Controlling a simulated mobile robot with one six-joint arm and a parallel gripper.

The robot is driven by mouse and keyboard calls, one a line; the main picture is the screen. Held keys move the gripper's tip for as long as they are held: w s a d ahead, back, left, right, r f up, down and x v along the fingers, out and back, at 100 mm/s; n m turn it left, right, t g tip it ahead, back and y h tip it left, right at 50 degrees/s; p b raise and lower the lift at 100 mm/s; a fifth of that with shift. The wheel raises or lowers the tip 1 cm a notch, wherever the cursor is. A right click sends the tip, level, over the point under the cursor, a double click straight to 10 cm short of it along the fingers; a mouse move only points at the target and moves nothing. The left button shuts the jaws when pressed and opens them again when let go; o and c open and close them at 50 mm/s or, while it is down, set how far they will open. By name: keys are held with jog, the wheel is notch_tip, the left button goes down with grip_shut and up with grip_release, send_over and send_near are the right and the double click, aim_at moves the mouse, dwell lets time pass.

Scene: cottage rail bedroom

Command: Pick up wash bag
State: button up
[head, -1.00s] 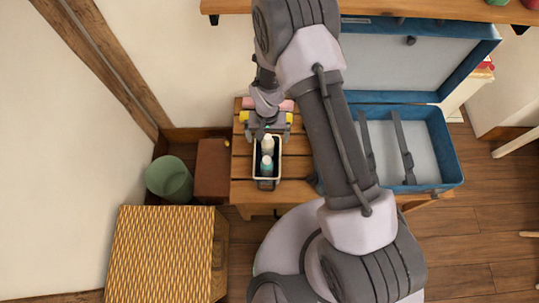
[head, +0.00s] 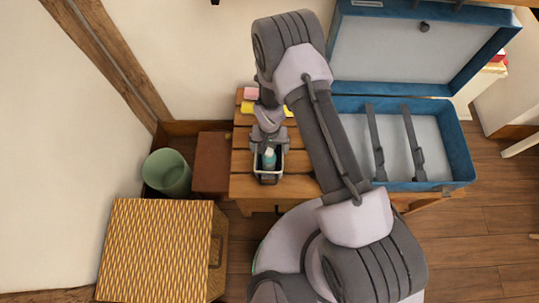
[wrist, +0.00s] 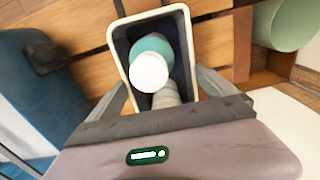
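The thing that best fits the wash bag is a small open-topped dark holder with a cream rim (head: 282,165), standing on the slatted wooden bench. It also shows in the wrist view (wrist: 122,62). A teal bottle with a white cap (wrist: 152,52) stands inside it, with a paler ribbed item beside it. My gripper (head: 268,143) is low over the holder's far end. In the wrist view my gripper's fingers (wrist: 160,88) are spread, one on each side of the holder. Their tips are partly hidden, and I cannot tell whether they touch its walls.
An open blue suitcase (head: 462,150) lies to the right on the bench (head: 250,187). Pink (head: 251,93) and yellow (head: 247,107) items lie behind my gripper. A brown box (head: 212,160), a green bin (head: 167,173) and a woven-topped hamper (head: 155,245) stand on the left.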

jog(key=c, duration=1.1)
